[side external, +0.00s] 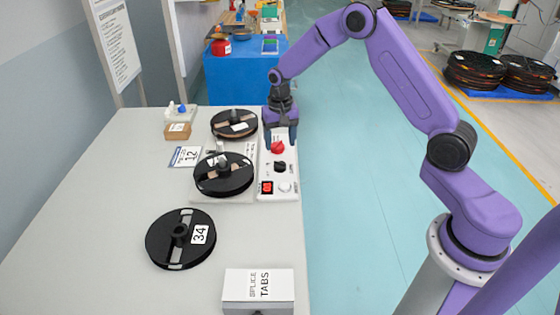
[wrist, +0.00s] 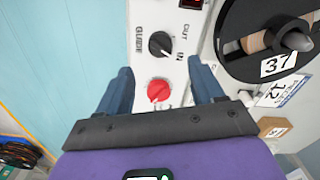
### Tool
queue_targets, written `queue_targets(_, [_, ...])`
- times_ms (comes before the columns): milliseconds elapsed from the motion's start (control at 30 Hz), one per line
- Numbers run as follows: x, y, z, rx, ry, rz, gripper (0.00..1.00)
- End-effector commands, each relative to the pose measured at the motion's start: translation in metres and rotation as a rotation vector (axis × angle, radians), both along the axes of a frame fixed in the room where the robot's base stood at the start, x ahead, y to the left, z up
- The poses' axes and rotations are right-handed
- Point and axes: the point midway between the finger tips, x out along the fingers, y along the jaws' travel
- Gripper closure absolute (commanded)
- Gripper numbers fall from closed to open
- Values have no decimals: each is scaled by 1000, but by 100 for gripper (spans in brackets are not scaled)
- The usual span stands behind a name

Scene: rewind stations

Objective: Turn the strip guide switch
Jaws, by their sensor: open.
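The strip guide switch is a black rotary knob (wrist: 161,44) marked GUIDE, with OUT and IN lettered beside it; its white pointer mark seems to face IN. In the side external view the knob (side external: 280,167) sits on the white control panel (side external: 264,190), between a red knob (side external: 278,147) and a red display (side external: 267,187). My gripper (side external: 281,139) is open and empty, pointing down over the far part of the panel. In the wrist view its fingers (wrist: 160,66) stand either side of the red knob (wrist: 158,91), with the black knob just beyond the fingertips.
Two reels, one a near reel (side external: 223,174), stand left of the panel. A loose reel marked 34 (side external: 181,239) and a splice tabs box (side external: 258,290) lie nearer on the table (side external: 110,200). A small cardboard box (side external: 177,131) is at the back.

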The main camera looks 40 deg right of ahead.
Motion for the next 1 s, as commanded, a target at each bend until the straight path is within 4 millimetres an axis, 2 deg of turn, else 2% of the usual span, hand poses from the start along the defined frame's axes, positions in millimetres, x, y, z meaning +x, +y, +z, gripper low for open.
queue_targets(200, [-1, 0, -42, 0, 4, 0, 33])
queue_targets(400, [0, 0, -69, 0, 1, 0, 33])
queue_targets(600, [0, 0, -81, 0, -1, 1, 33])
queue_targets(867, [0, 0, -82, 0, -1, 1, 33])
queue_targets(900, [0, 0, -82, 0, -1, 1, 36])
queue_targets(967, [0, 0, -82, 0, -1, 1, 56])
queue_targets(1000, [0, 0, -82, 0, -1, 1, 69])
